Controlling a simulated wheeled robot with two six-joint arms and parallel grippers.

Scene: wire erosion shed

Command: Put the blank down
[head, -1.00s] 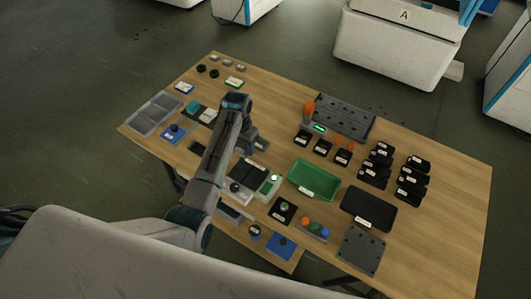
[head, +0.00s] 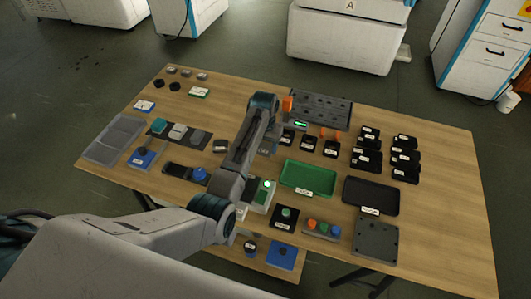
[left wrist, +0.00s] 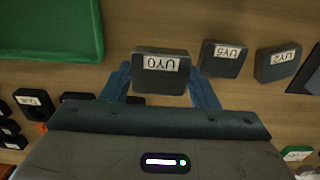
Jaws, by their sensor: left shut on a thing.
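The blank is a dark grey block (left wrist: 158,82) with a white label that seems to read UY0. In the left wrist view my left gripper (left wrist: 165,92) is shut on it, one blue-grey finger on each side. In the head view the left gripper (head: 265,146) is over the table's middle, left of the green tray (head: 308,192); my own arm partly hides the spot. I cannot tell whether the blank touches the table. Two similar labelled blocks (left wrist: 222,62) (left wrist: 277,66) stand apart beside it. My right gripper is not in view.
Black labelled holders (head: 308,146) stand close to the gripper's right, before a grey perforated rack (head: 320,108). A black tray (head: 371,196) and several black bins (head: 366,158) lie farther right. Bare wood (head: 235,95) shows behind the arm.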

